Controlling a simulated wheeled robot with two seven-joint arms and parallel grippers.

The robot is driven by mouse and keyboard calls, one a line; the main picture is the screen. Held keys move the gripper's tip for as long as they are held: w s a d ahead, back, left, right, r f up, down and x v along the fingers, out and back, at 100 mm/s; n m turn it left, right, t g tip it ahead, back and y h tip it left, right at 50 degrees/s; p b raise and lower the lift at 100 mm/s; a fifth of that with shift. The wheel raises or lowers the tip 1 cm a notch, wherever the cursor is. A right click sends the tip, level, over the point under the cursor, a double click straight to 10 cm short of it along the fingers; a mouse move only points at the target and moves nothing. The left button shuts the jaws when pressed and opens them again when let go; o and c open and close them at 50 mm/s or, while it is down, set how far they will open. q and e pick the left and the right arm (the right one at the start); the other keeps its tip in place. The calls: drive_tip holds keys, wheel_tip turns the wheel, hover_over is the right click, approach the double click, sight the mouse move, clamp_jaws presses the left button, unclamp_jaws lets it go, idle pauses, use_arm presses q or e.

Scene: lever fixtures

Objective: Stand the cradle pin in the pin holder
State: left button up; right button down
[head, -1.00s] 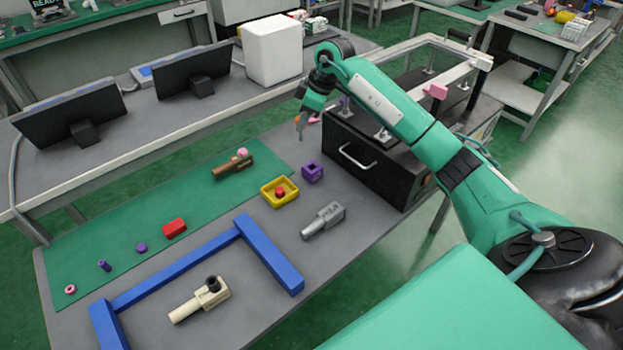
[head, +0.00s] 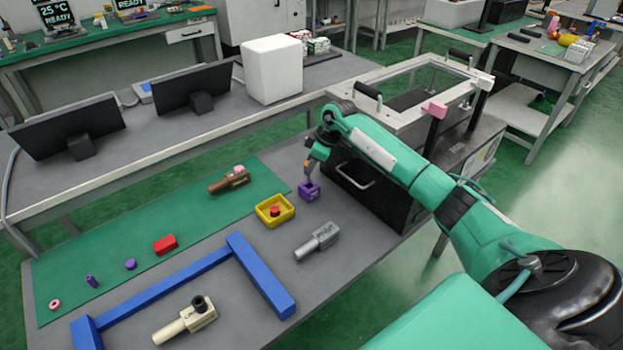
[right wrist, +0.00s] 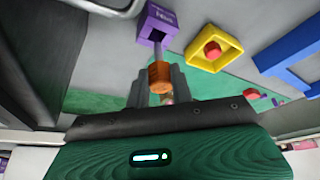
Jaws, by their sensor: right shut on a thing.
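The cradle pin (right wrist: 160,72) has an orange head and a thin grey shaft. My right gripper (right wrist: 158,88) is shut on its orange end. The shaft points at the purple pin holder (right wrist: 154,24), and its tip meets the dark square opening there; how deep it sits I cannot tell. In the head view my right gripper (head: 309,172) is directly above the pin holder (head: 309,192), which stands on the grey table beside the black box. Most of the pin is too small to make out there. My left gripper is not in view.
The black box (head: 365,188) with its handle and lever frame stands close right of the holder. A yellow tray (head: 262,217) with a red piece is left of it. A grey clamp (head: 316,242), blue frame (head: 175,287) and beige clamp (head: 186,321) lie nearer.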

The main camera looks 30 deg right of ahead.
wheel_tip(320, 180, down, 5)
drive_tip(key=shift+r, duration=0.2)
drive_tip(key=shift+f, duration=0.4)
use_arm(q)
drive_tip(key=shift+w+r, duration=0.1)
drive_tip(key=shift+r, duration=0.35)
use_arm(e)
drive_tip(key=c, duration=1.2)
unclamp_jaws()
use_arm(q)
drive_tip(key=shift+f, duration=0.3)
